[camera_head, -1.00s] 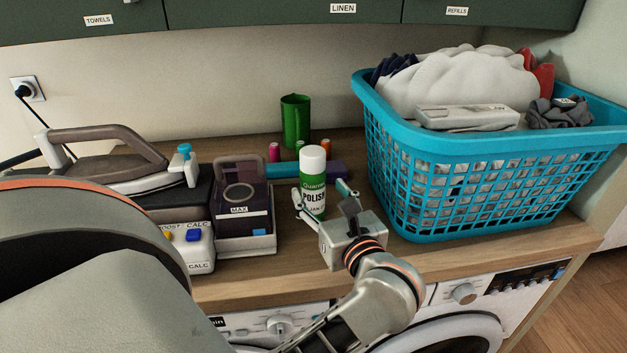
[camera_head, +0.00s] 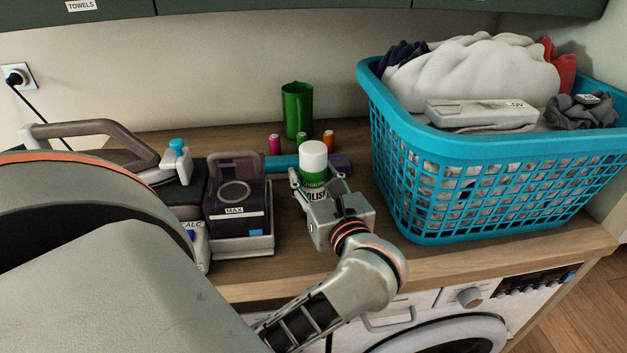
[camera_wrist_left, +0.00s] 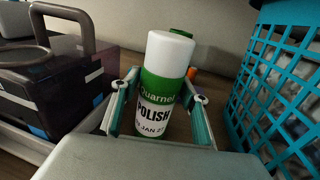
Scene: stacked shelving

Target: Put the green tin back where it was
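The green tin (camera_head: 313,179) is a green can with a white cap and a "POLISH" label. It stands upright on the wooden counter and also shows in the left wrist view (camera_wrist_left: 158,88). My left gripper (camera_head: 320,178) reaches it from the front, with one finger on each side of the can. In the left wrist view the fingers (camera_wrist_left: 160,105) are spread, with a narrow gap at the can's left side. The gripper body hides the can's lower part in the head view. My right gripper is not in view.
A blue laundry basket (camera_head: 480,190) stands close on the right. A dark box labelled "MAX" (camera_head: 238,195) stands close on the left, beside an iron (camera_head: 95,145).

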